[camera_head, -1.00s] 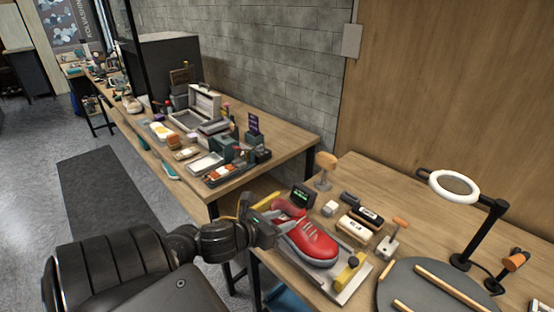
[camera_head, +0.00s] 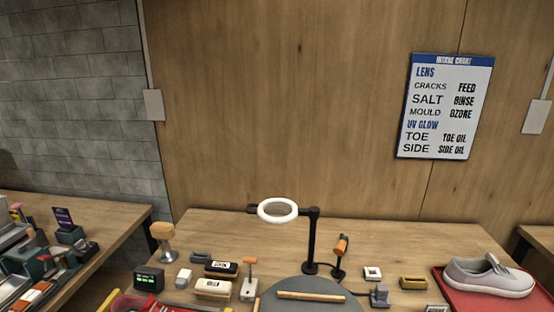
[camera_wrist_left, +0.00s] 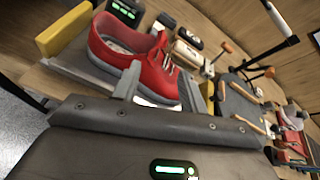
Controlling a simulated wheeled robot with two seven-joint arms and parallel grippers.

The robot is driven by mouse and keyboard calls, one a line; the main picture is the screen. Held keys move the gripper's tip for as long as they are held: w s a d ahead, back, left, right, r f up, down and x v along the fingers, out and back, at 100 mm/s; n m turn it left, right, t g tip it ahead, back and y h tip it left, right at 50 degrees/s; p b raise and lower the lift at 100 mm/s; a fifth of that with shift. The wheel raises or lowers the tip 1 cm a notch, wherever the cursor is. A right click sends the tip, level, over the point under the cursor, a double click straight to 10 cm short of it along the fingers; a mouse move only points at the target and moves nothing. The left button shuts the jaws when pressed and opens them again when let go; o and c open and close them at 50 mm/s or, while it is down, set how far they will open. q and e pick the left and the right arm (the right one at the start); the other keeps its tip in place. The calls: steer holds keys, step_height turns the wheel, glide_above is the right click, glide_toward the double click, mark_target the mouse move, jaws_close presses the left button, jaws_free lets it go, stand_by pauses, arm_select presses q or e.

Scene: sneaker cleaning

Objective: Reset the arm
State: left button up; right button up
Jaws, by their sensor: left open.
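My left gripper (camera_wrist_left: 160,76) shows in the left wrist view with its two fingers spread apart. A red sneaker (camera_wrist_left: 128,66) lies just beyond the fingers on a grey tray with yellow blocks. Whether the fingers touch the shoe is unclear. In the head view only a sliver of the red sneaker (camera_head: 136,304) shows at the bottom edge. Neither of my arms shows in the head view. My right gripper is in neither view.
A ring lamp (camera_head: 278,211) stands behind a round dark mat (camera_head: 311,288). Brushes and small tools lie to their left. A grey shoe (camera_head: 488,276) sits on a red tray (camera_head: 474,302) at right. An intake chart (camera_head: 445,106) hangs on the wall.

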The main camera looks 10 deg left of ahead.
arm_select(q)
steer(key=s+d+f+n+g+h, duration=0.1)
steer(key=s+d+f+n+g, duration=0.55)
steer(key=n, duration=0.85)
steer(key=s+d+f+n+g, duration=0.3)
steer(key=s+d+f+n, duration=0.5)
steer(key=n, duration=0.6)
step_height(320, 180, down, 28)
steer(key=s+g, duration=0.2)
steer(key=s, duration=0.1)
steer(key=s+a+f, duration=0.1)
steer(key=s+f, duration=0.6)
steer(key=s, duration=0.1)
steer(key=s+a+f, duration=0.2)
steer(key=s+f, duration=0.5)
steer(key=f, duration=0.1)
steer(key=shift+s+a+g, duration=0.25)
steer(key=shift+s+g, duration=0.1)
steer(key=shift+g, duration=0.1)
